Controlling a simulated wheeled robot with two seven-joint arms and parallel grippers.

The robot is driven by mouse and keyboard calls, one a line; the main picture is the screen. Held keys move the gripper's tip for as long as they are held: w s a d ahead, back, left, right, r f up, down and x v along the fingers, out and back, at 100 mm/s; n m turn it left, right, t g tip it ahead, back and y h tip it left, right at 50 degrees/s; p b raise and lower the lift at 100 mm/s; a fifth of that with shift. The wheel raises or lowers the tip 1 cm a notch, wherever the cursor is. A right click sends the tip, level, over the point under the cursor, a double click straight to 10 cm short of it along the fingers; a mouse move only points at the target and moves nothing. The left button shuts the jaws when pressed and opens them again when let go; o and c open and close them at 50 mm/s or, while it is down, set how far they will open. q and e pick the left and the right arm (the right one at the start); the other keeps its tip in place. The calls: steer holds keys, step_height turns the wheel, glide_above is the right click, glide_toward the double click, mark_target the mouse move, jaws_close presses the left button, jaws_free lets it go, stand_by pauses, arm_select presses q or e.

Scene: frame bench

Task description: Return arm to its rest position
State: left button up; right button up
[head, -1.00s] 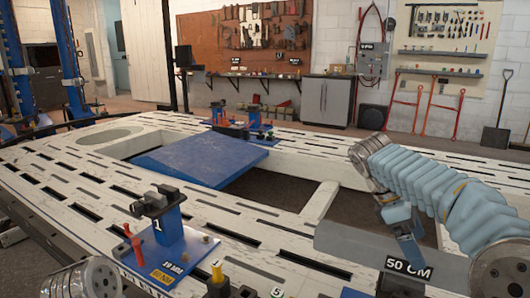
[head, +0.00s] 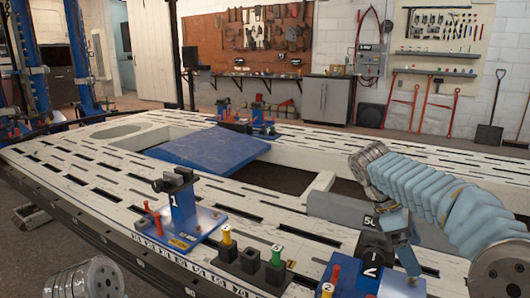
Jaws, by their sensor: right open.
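My right arm (head: 430,190) comes in from the right edge, sleeved in light blue, and bends over the near right part of the frame bench (head: 300,222). My right gripper (head: 411,267) hangs at its end, pointing down, open, with nothing seen between its fingers. In the picture it overlaps the right side of the blue fixture marked 2 (head: 368,272); I cannot tell whether they touch. A metal part of my left arm (head: 85,280) shows at the bottom left; my left gripper is out of view.
A blue fixture marked 1 (head: 180,212) stands on the bench's near side. Beside it are black blocks with yellow (head: 226,237) and green (head: 277,256) numbered pieces. A blue plate (head: 210,150) lies mid-bench.

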steer(key=a+f+m+t+y, duration=0.1)
steer(key=a+f+y, duration=0.35)
steer(key=f, duration=0.95)
steer(key=a+f+m+y, duration=0.1)
steer(key=a+f, duration=0.6)
steer(key=f, duration=0.8)
steer(key=s+a+f+m+t+y, duration=0.1)
steer(key=s+a+f+m+y, duration=0.1)
steer(key=s+a+f+m, duration=0.2)
steer(key=s+a+f+m+t+y, duration=0.1)
steer(key=s+a+f+m, duration=0.3)
steer(key=s+f+m, duration=0.4)
steer(key=s+f+y, duration=0.1)
steer(key=s+f, duration=0.4)
steer(key=shift+s+a+f+t, duration=0.3)
steer(key=shift+a, duration=0.1)
